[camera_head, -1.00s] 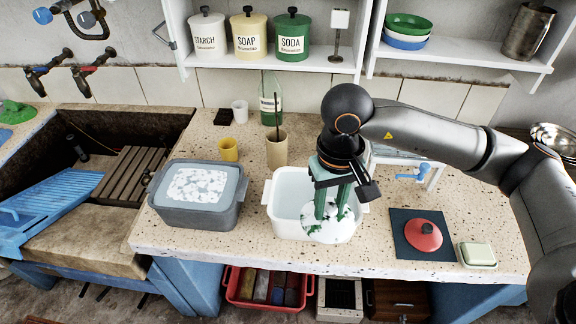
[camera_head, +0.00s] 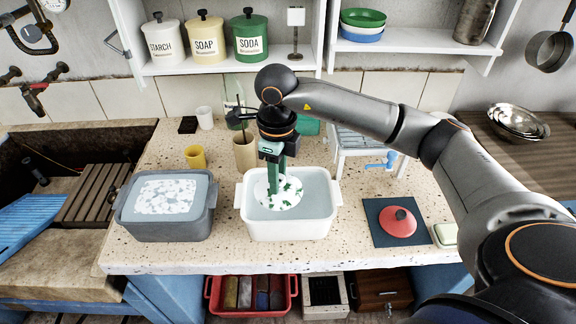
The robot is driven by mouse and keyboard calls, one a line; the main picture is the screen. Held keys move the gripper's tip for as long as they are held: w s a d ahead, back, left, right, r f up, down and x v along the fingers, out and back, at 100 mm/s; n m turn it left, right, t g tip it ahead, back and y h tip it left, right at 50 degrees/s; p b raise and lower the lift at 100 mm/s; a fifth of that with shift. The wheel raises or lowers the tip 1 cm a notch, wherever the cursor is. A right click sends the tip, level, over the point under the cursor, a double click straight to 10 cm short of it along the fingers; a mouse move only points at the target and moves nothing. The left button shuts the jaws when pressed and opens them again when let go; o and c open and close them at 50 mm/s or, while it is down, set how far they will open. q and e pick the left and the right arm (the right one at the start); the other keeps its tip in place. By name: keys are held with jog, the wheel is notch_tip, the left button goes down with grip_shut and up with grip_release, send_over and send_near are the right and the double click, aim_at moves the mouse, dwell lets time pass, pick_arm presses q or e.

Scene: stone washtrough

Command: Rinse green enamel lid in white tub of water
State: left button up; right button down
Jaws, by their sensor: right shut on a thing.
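The green enamel lid (camera_head: 291,198) shows as a round disc, mostly covered in white suds with green patches between. My right gripper (camera_head: 276,184) is shut on it from above and holds it within the outline of the white tub (camera_head: 290,229). The tub holds clear, bluish water (camera_head: 318,190). I cannot tell whether the lid touches the water or hangs just above it. The gripper's fingers hide part of the lid. My left gripper is not in view.
A grey tub (camera_head: 165,226) with suds stands left of the white tub. Behind are a yellow cup (camera_head: 195,157) and a beige tumbler (camera_head: 245,154). To the right, a red lid (camera_head: 398,222) lies on a dark mat (camera_head: 383,236), near a soap dish (camera_head: 445,235). A white rack (camera_head: 366,145) stands behind.

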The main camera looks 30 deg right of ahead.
jog(key=m, duration=0.1)
jog(key=d+m, duration=0.1)
jog(key=m, duration=0.1)
jog(key=w+m, duration=0.1)
jog(key=m, duration=0.1)
jog(key=shift+d+f, duration=0.15)
jog(key=shift+f, duration=0.2)
jog(key=m, duration=0.3)
jog(key=w+d+m, duration=0.1)
jog(key=m, duration=0.1)
jog(key=shift+d+f, duration=0.1)
jog(key=shift+f, duration=0.15)
jog(key=m, duration=0.3)
jog(key=d+m, duration=0.1)
jog(key=m, duration=0.1)
jog(key=shift+w+f+b, duration=0.3)
jog(key=shift+w+b, duration=0.05)
notch_tip(320, 180, down, 10)
jog(key=d+m+b, duration=0.1)
jog(key=m+b, duration=0.4)
jog(key=b, duration=0.2)
jog(key=shift+w+d+r, duration=0.15)
jog(key=shift+w+r, duration=0.1)
jog(key=shift+w, duration=0.1)
jog(key=shift+r, duration=0.1)
notch_tip(320, 180, up, 7)
jog(key=p, duration=0.5)
jog(key=shift+p, duration=0.35)
